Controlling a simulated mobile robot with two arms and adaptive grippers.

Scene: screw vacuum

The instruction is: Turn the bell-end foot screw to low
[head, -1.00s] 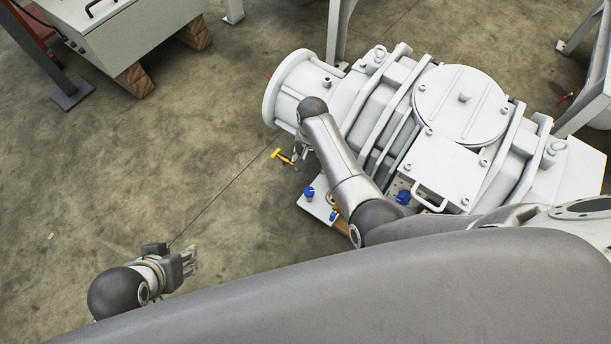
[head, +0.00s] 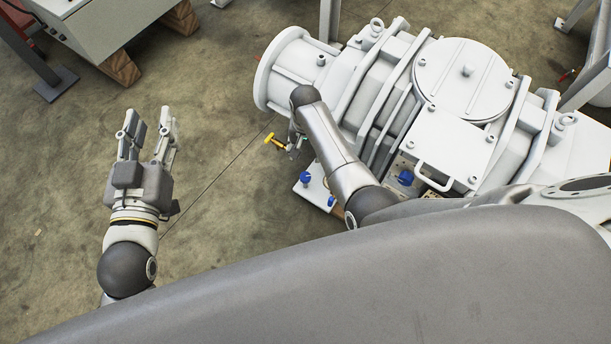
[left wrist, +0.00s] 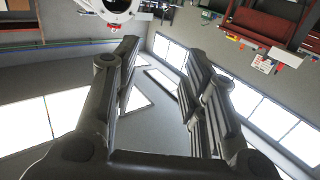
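The white vacuum machine (head: 440,140) lies at the right in the head view, with its round bell end (head: 283,70) toward the left. Below that end, a blue knob (head: 305,178) stands on a white foot plate (head: 312,192). Another blue knob (head: 405,178) shows farther right; which is the foot screw named, I cannot tell. My left gripper (head: 151,118) is open and empty, left of the machine and apart from it. Its spread fingers also show in the left wrist view (left wrist: 163,50). My right forearm crosses the machine's near side; its gripper is mostly hidden.
A yellow handle (head: 274,140) sticks out below the bell end, beside my right wrist. A grey cabinet (head: 90,35) on wooden blocks stands at the top left. The floor (head: 220,110) between my left gripper and the machine is clear.

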